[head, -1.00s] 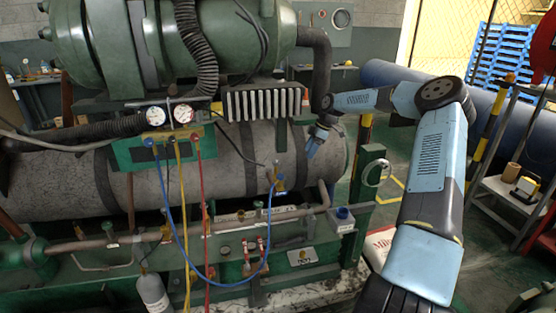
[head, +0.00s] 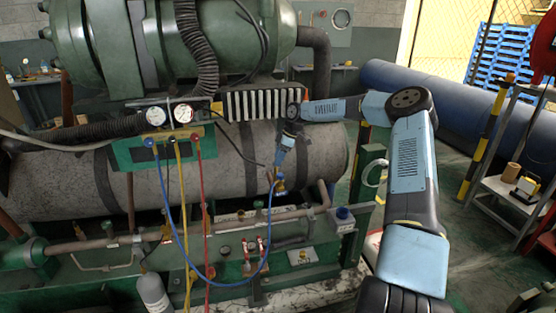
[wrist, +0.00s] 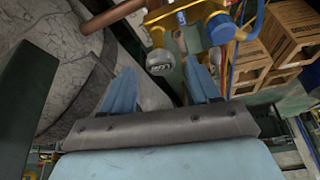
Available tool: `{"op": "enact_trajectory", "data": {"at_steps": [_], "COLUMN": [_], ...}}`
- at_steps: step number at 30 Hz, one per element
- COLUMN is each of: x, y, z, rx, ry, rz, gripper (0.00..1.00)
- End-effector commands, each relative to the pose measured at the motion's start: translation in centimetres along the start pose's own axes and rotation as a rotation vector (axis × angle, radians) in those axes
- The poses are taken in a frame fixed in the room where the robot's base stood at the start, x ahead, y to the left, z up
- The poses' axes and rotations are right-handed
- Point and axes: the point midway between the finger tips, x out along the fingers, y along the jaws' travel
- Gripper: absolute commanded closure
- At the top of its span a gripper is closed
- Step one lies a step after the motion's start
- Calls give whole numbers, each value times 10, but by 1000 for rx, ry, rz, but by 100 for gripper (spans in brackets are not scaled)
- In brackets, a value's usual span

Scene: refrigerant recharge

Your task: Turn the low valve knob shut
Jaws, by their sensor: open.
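The low valve is a brass valve (head: 279,186) on the front of the grey tank, with the blue hose joined to it. In the wrist view, its brass body (wrist: 185,12) is at the top, and a grey round knob (wrist: 159,62) with a small, hard-to-read label hangs below it. My gripper (wrist: 161,80) is open. Its two light blue fingers are on the left and right of the picture, with the knob between and just beyond the tips. No contact with the knob shows. In the head view, my gripper (head: 279,168) points down just above the valve, its fingertips small there.
The blue hose (head: 188,262) loops from the gauge manifold (head: 165,145) to the valve. The grey tank (head: 225,165) lies close beside my gripper. A copper pipe (wrist: 112,14) is at the wrist view's upper left. Wooden crates (wrist: 285,45) are at its right.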

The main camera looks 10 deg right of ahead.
Motion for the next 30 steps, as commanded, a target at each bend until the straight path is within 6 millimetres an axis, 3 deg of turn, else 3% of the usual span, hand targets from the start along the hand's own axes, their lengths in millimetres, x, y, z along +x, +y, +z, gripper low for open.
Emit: {"op": "enact_trajectory", "data": {"at_steps": [6,14,30], "x": [13,14,13], "y": [0,0,0], "z": [0,0,1], "rx": [1,1,1], "ry": [0,0,0], "rz": [0,1,2], "gripper": [39,39,89]}}
